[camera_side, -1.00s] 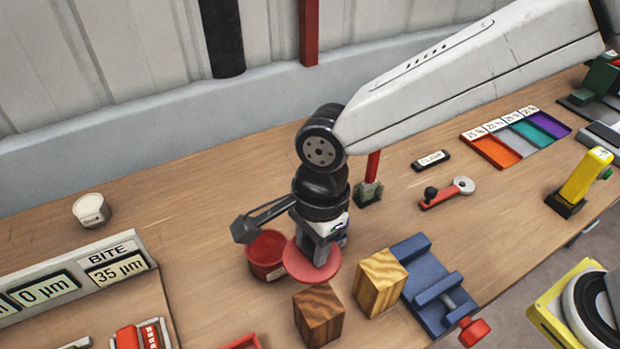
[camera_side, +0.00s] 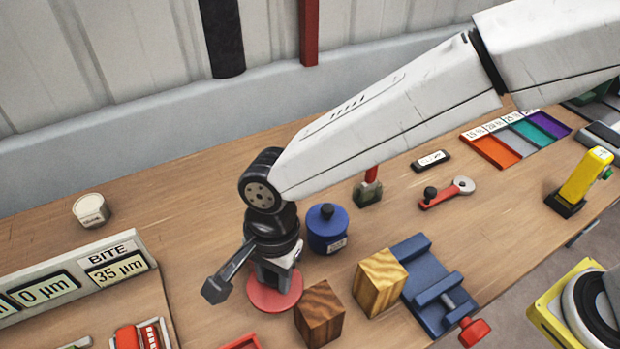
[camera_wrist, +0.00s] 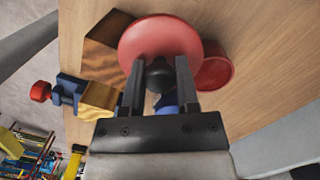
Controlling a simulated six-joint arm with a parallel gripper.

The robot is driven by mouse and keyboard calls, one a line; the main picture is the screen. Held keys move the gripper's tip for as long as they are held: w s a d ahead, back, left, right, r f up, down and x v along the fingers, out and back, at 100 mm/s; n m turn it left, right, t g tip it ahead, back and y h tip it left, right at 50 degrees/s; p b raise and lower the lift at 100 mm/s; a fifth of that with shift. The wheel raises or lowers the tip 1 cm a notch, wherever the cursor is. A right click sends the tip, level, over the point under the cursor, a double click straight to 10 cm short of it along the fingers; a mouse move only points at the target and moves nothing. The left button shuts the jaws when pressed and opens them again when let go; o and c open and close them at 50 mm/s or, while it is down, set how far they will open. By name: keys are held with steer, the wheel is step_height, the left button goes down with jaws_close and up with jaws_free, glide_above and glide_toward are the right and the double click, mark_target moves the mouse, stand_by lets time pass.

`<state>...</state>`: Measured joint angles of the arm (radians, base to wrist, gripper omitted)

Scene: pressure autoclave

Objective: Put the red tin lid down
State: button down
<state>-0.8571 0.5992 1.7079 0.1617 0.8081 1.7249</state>
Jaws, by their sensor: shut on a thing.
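The red tin lid (camera_side: 272,298) is a round red disc with a dark knob (camera_wrist: 159,76). My gripper (camera_wrist: 160,68) is shut on that knob between its two fingers. In the side view my gripper (camera_side: 274,279) points down with the lid under it, left of the dark wooden block. The open red tin (camera_wrist: 215,68) shows in the wrist view, partly behind the lid on its right. I cannot tell whether the lid touches anything below.
A dark wooden block (camera_side: 320,315) stands close right of the lid, with a lighter block (camera_side: 379,283) and blue vise (camera_side: 432,290) beyond. A blue lidded pot (camera_side: 327,232) stands behind.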

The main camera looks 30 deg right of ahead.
steer(key=w+a+f, duration=0.3)
steer(key=w+f, duration=0.1)
steer(key=w+a+f, duration=0.3)
steer(key=w+a, duration=0.1)
steer(key=shift+a+f, duration=0.15)
steer(key=shift+f, duration=0.25)
steer(key=shift+w+a+f, duration=0.35)
steer(key=shift+f, duration=0.15)
steer(key=shift+w+f, duration=0.1)
steer(key=shift+f, duration=0.1)
steer(key=shift+a+f, duration=0.1)
steer(key=shift+f, duration=1.45)
steer(key=shift+f, duration=0.15)
steer(key=shift+c, duration=1.8)
jaws_free()
